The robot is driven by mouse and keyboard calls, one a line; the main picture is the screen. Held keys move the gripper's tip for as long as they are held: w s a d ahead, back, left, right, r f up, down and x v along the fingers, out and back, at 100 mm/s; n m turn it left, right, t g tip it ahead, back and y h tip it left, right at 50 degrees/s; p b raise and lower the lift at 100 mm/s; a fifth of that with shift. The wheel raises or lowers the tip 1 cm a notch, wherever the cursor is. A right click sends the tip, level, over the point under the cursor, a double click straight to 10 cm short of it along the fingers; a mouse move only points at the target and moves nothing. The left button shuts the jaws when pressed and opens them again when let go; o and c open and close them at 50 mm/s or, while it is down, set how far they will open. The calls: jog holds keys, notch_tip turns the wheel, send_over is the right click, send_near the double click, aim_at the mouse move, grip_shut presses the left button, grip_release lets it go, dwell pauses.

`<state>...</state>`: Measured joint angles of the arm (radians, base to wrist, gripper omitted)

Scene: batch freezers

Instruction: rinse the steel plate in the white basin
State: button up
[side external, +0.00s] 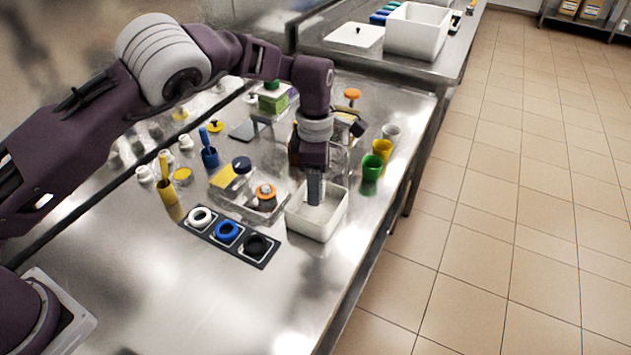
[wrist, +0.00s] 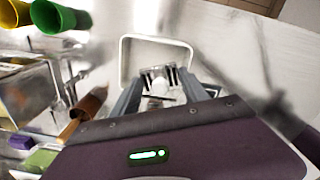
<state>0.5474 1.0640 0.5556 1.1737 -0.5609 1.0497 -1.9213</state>
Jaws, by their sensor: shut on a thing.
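The white basin (side external: 331,228) stands near the table's right edge in the side view. In the wrist view its rim (wrist: 125,62) frames the space beyond my fingers. My gripper (side external: 315,197) points down with its fingertips inside the basin's opening. In the wrist view my gripper (wrist: 160,88) is shut on a small shiny piece with dark stripes, which looks like the steel plate (wrist: 157,76). The plate is mostly hidden in the side view. I cannot tell whether it touches the basin's floor or whether there is water.
A dark holder (side external: 219,240) with white, blue and black rings lies left of the basin. Green (side external: 372,167), yellow (side external: 382,149) and white cups stand behind it near the edge. A clear container with an orange knob (side external: 265,192) is close on the left. The front table is clear.

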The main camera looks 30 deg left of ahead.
jog(key=shift+r, duration=0.1)
jog(key=shift+r, duration=1.9)
